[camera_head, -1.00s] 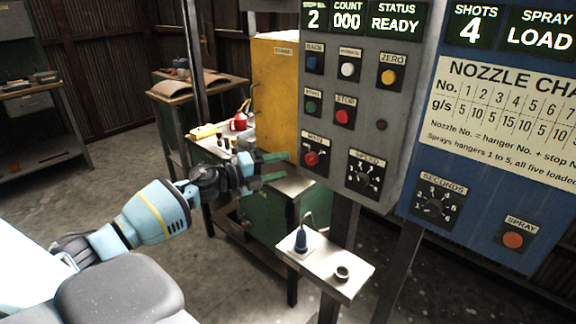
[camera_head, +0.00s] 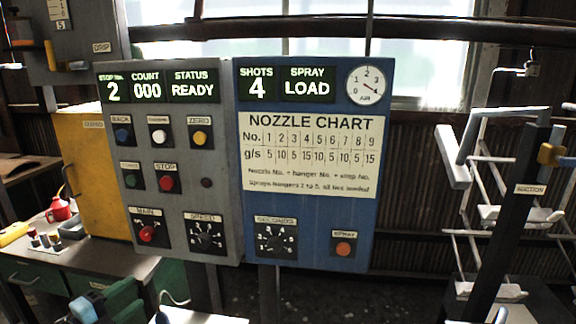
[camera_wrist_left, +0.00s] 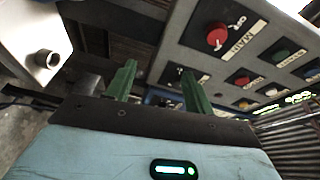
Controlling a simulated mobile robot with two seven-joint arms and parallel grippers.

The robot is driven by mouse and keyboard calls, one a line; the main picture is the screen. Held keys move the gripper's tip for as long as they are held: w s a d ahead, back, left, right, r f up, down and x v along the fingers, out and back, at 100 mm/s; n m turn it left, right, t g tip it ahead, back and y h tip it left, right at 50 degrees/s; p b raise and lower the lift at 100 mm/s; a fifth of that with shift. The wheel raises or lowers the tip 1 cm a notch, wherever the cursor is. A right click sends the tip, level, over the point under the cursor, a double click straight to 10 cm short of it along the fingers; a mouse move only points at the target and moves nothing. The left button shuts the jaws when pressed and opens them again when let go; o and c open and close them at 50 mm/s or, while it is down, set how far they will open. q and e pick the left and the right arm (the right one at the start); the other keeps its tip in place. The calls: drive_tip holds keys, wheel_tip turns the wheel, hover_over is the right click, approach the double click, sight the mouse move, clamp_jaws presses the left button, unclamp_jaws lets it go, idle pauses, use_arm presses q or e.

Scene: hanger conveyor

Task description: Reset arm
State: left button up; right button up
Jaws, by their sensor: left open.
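My left gripper (camera_wrist_left: 158,88) shows in the left wrist view with its two green fingers apart and nothing between them. In the head view only part of my left gripper and arm (camera_head: 105,305) shows at the bottom left, below the grey control panel (camera_head: 222,150). The panel's red MAIN knob (camera_head: 147,233) also shows in the left wrist view (camera_wrist_left: 218,36), beyond the fingers and apart from them. My right gripper is not in view.
A blue spray panel (camera_head: 360,220) with a nozzle chart (camera_head: 312,155) adjoins the grey panel. A yellow cabinet (camera_head: 90,165) and a bench with a red can (camera_head: 58,210) stand left. A metal rack (camera_head: 500,210) stands right. A small shelf (camera_head: 200,317) is below the panels.

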use_arm(q)
drive_tip(key=s+d+f+n+g+y, duration=0.1)
drive_tip(key=s+d+f+n+y, duration=0.1)
drive_tip(key=s+d+f+n, duration=0.6)
drive_tip(key=s+d+f+n+g+y, duration=0.1)
drive_tip(key=s+d+f+n+y, duration=0.2)
drive_tip(key=s+f, duration=0.75)
drive_tip(key=s+d+f+n+g, duration=0.2)
drive_tip(key=s+d+f+n, duration=0.1)
drive_tip(key=s, duration=0.6)
drive_tip(key=s+d+f+n+g, duration=0.3)
drive_tip(key=s+d+f+n, duration=0.1)
drive_tip(key=s, duration=0.4)
drive_tip(key=shift+s+d+f+n+p, duration=0.2)
drive_tip(key=shift+s+d+n+p, duration=0.25)
drive_tip(key=shift+d+n, duration=0.35)
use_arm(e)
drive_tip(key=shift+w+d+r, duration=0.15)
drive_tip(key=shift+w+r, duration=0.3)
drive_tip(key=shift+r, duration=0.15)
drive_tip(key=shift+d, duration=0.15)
